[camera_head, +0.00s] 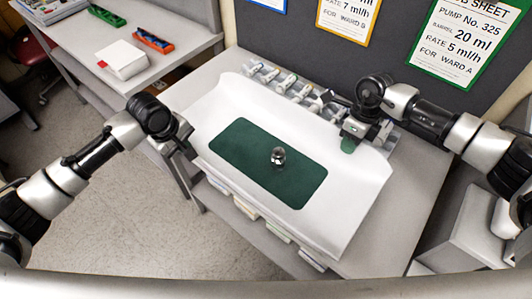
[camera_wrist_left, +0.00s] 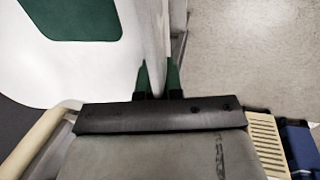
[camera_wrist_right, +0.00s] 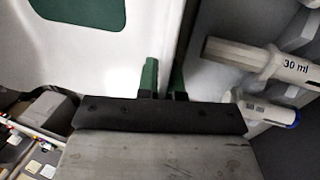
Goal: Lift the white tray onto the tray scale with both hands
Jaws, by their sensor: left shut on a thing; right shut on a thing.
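The white tray (camera_head: 345,195) spans the middle of the head view, over the grey table. A dark green mat (camera_head: 240,150) lies in it, with a small shiny metal weight (camera_head: 278,157) on the mat. My left gripper (camera_head: 188,145) is shut on the tray's left wall, which also shows between the green fingertips in the left wrist view (camera_wrist_left: 158,78). My right gripper (camera_head: 350,143) is shut on the tray's far right wall; its fingers straddle that wall in the right wrist view (camera_wrist_right: 163,78). I cannot tell whether the tray touches the table. I cannot surely pick out the tray scale.
A side table at upper left holds a white box (camera_head: 123,60) and green and orange racks. A pale grey block (camera_head: 480,228) is at lower right.

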